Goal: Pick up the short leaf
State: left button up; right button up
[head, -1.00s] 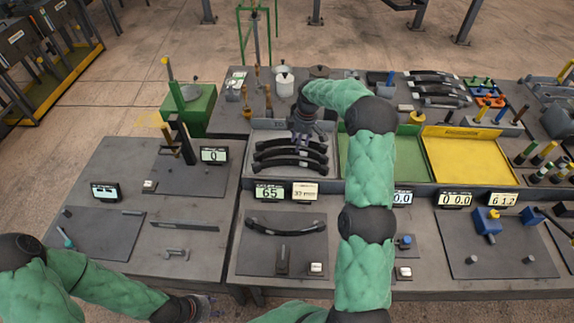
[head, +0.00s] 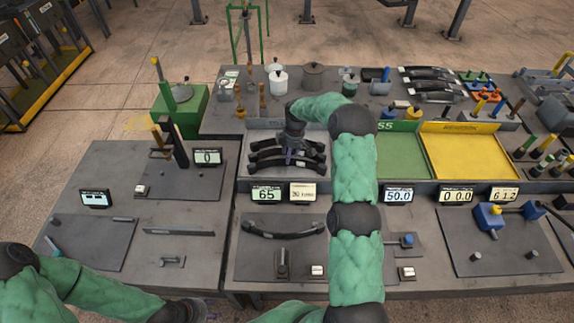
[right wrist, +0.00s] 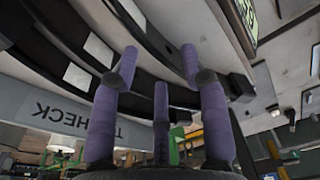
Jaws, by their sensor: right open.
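Several dark curved leaves (head: 312,163) lie one behind another in the grey tray at the centre of the head view. I cannot tell for sure which is the short one. My right gripper (head: 291,152) points down over the middle of these leaves and hides part of them. In the right wrist view its purple fingers (right wrist: 160,66) are apart and open, close to dark curved bars (right wrist: 150,100) with pale patches. Whether they touch is unclear. Another dark leaf (head: 284,232) lies on the bench in front. My left gripper (head: 205,309) is at the bottom edge, its fingers barely visible.
Displays reading 65 (head: 266,194) and a small sign (head: 302,193) stand just in front of the tray. A green tray (head: 402,158) and a yellow tray (head: 470,160) are to the right. Pots and tools stand behind.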

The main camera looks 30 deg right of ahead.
aim_at(287, 166)
jog(key=shift+w+a+f, duration=0.1)
jog(key=shift+f, duration=0.85)
jog(key=shift+w+a+f, duration=0.1)
jog(key=shift+f, duration=0.8)
grip_shut()
jog(key=shift+r, duration=0.15)
